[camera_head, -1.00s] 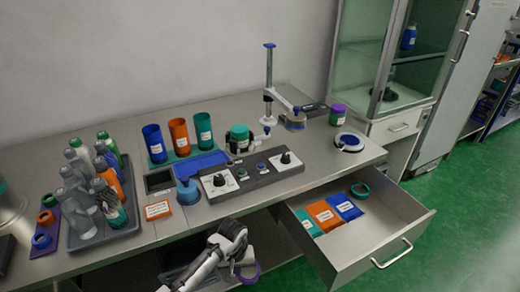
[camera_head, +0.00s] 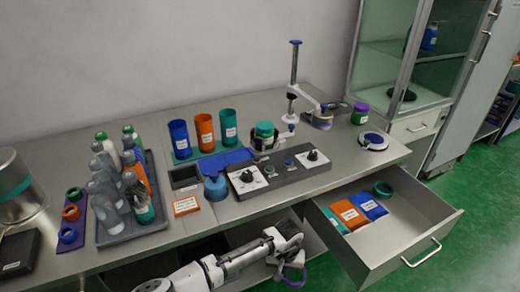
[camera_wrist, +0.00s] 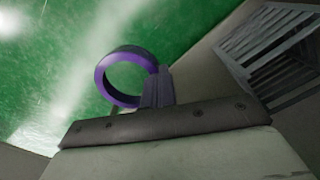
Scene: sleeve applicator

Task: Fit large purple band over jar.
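The large purple band (camera_head: 303,279) hangs at my gripper (camera_head: 279,272), below the front edge of the bench and left of the open drawer. In the wrist view, the purple band (camera_wrist: 103,84) is seen as a ring over the green floor. The fingers of my gripper (camera_wrist: 157,88) are together on its right edge. Another green jar, with a purple lid (camera_head: 360,113), stands at the back right. The band is apart from both jars.
The control panel (camera_head: 278,176) and applicator column (camera_head: 293,75) stand on the bench. A bottle tray (camera_head: 133,234) is at left.

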